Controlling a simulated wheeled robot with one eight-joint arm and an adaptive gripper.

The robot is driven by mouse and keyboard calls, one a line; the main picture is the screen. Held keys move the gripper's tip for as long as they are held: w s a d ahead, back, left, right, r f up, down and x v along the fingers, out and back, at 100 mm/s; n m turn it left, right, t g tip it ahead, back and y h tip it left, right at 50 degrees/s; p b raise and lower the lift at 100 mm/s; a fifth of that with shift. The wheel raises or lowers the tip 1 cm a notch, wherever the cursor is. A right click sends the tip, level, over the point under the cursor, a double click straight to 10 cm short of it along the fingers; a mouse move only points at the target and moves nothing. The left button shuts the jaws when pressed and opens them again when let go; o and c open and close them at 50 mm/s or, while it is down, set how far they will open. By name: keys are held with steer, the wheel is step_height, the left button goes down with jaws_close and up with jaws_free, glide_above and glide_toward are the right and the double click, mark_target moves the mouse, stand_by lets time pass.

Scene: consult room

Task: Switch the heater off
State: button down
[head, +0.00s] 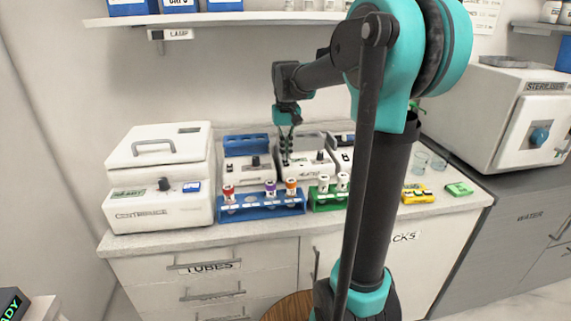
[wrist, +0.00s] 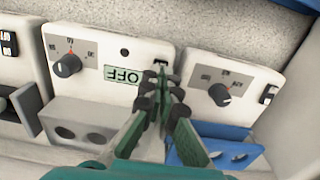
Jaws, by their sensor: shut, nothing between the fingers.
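Several similar benchtop units stand in a row, each with a dial and a small switch. I cannot read which is named the heater. The middle unit (wrist: 140,50), white with a grey two-hole block, is under my gripper (wrist: 160,88). It also shows in the head view (head: 310,170). Its green display (wrist: 122,75) reads OFF, upside down in the wrist view. Its dial (wrist: 66,65) is to the left. My gripper, also in the head view (head: 286,160), is shut and empty, its fingertips at the dark switch (wrist: 160,66), which they partly hide. Contact cannot be told.
A unit with a blue block (head: 247,150) is at left in the head view, beside the centrifuge (head: 160,175). A blue tube rack (head: 262,203) and a green rack (head: 328,196) stand in front. A shelf (head: 220,18) hangs above. The sterilizer (head: 515,120) is at right.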

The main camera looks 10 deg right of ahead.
mark_target(286, 163)
steer(key=shift+r, duration=2.45)
